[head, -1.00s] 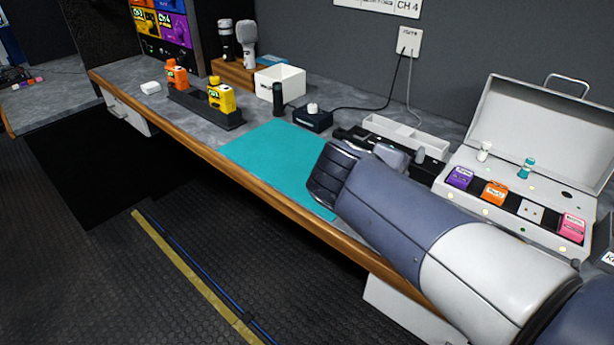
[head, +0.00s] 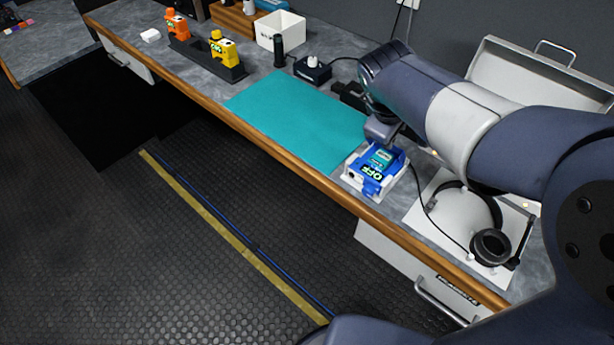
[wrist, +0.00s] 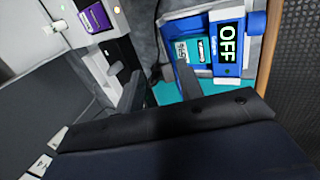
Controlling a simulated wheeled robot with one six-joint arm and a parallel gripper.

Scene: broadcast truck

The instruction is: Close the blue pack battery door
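The blue pack (head: 378,170) sits in a white holder near the front edge of the counter, beside the teal mat (head: 295,115). It carries a black label reading OFF and a teal labelled part. In the wrist view the pack (wrist: 248,12) is at the top right, with the teal part (wrist: 194,52) left of the OFF label. I cannot tell which part is its battery door or how far open it is. My gripper (head: 382,138) is just above and behind the pack. In the wrist view its fingers (wrist: 160,78) are apart with nothing between them; one overlaps the teal part.
Headphones (head: 490,245) lie on a white board right of the pack, with a cable between. An open white case (head: 520,75) stands behind my arm. A charger dock (head: 205,60) with orange and yellow packs is far left. The teal mat is clear.

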